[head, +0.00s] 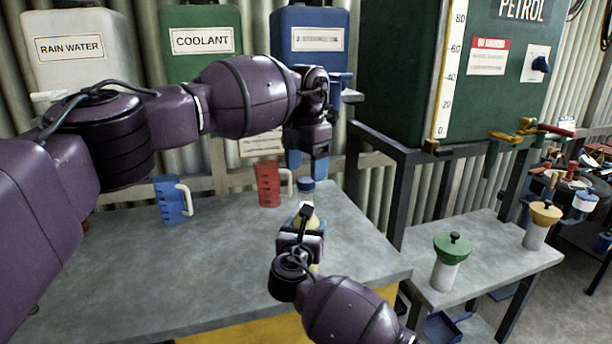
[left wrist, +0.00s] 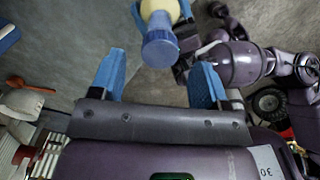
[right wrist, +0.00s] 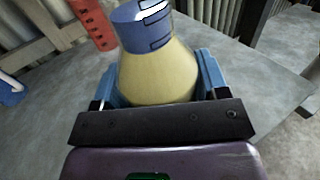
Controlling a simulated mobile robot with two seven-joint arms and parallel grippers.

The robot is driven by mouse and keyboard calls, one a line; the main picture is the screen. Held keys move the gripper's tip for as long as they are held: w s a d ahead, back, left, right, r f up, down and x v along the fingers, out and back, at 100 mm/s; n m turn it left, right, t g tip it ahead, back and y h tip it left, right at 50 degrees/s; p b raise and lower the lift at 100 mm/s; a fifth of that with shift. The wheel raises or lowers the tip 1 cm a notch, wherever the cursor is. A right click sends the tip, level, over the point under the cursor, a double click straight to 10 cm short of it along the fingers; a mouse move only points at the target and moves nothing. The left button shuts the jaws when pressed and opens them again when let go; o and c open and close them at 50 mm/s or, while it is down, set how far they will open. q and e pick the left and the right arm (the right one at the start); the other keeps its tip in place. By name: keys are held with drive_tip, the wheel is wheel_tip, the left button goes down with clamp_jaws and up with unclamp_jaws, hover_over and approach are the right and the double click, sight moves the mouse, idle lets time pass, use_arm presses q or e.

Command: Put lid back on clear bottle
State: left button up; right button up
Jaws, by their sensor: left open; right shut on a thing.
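The clear bottle with pale yellow contents stands upright on the grey bench and shows largest in the right wrist view (right wrist: 158,75). A blue lid (right wrist: 140,25) sits on its top; it also shows in the head view (head: 306,184) and the left wrist view (left wrist: 160,48). I cannot tell whether it is fully seated. My right gripper (head: 308,236) is shut around the bottle's body from the near side. My left gripper (head: 307,168) is open and empty, fingers pointing down just above the lid. In the left wrist view the lid lies beyond the fingertips, between them.
A red jug (head: 268,184) and a blue jug (head: 168,200) stand on the bench (head: 230,255) to the left. Containers line the back wall. A lower side table (head: 480,262) at right holds a green-topped pot (head: 450,262) and a yellow-topped pot (head: 541,224). The bench's front left is clear.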

use_arm(q)
wheel_tip(320, 180, up, 9)
idle(0.3)
drive_tip(key=shift+r, duration=0.1)
use_arm(e)
drive_tip(key=o, duration=1.8)
use_arm(q)
drive_tip(key=r, duration=0.1)
drive_tip(key=r+p, duration=0.1)
drive_tip(key=r, duration=0.1)
drive_tip(key=shift+s+r+p, duration=0.1)
drive_tip(key=shift+s+p, duration=0.2)
use_arm(e)
drive_tip(key=v, duration=1)
drive_tip(key=shift+s, duration=0.4)
drive_tip(key=shift+a, duration=0.1)
